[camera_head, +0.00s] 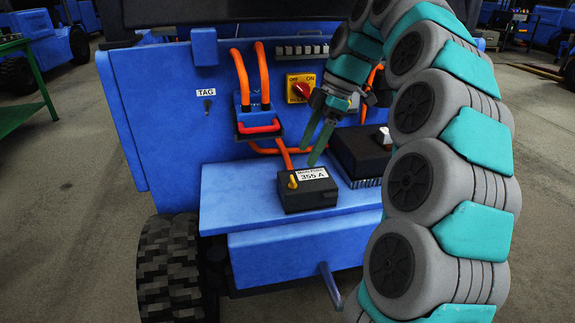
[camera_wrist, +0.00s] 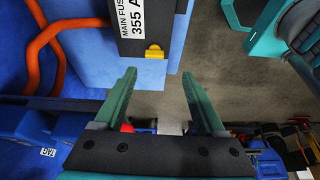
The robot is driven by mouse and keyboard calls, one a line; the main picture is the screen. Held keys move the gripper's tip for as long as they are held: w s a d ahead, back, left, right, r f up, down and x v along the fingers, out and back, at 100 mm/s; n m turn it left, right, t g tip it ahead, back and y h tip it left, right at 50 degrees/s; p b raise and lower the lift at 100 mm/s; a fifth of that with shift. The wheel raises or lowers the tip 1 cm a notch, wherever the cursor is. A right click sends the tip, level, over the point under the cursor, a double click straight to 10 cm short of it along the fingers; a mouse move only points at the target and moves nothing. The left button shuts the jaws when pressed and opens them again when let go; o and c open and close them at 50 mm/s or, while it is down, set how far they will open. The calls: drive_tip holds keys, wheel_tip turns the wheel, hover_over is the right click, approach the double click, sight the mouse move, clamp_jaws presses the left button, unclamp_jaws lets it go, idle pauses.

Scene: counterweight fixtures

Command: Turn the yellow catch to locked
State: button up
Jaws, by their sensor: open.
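The yellow catch (camera_head: 293,181) is a small lever on the left end of the black fuse box (camera_head: 310,198), which has a white "355 A" label. In the wrist view the catch (camera_wrist: 154,53) sticks out from the end of the fuse box (camera_wrist: 132,46). My gripper (camera_head: 312,154) is open and empty, tilted downward behind and above the box. In the wrist view its green fingers (camera_wrist: 159,75) are spread, and the catch appears just beyond their tips, between their lines. They look apart from it. No lock marking is readable.
The box sits on a blue ledge (camera_head: 235,197) of the vehicle. Close by are a black finned unit (camera_head: 361,155), a connector with a red handle (camera_head: 259,127), orange cables (camera_head: 241,78) and a red rotary switch on a yellow plate (camera_head: 300,89). Space above the ledge's left part is clear.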

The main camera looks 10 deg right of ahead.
sight(297, 184)
drive_tip(key=shift+w+x, duration=0.2)
drive_tip(key=shift+x, duration=1.65)
drive_tip(key=shift+w+x, duration=0.25)
drive_tip(key=shift+x, duration=1.65)
drive_tip(key=shift+d, duration=0.1)
drive_tip(key=shift+c, duration=0.4)
clamp_jaws()
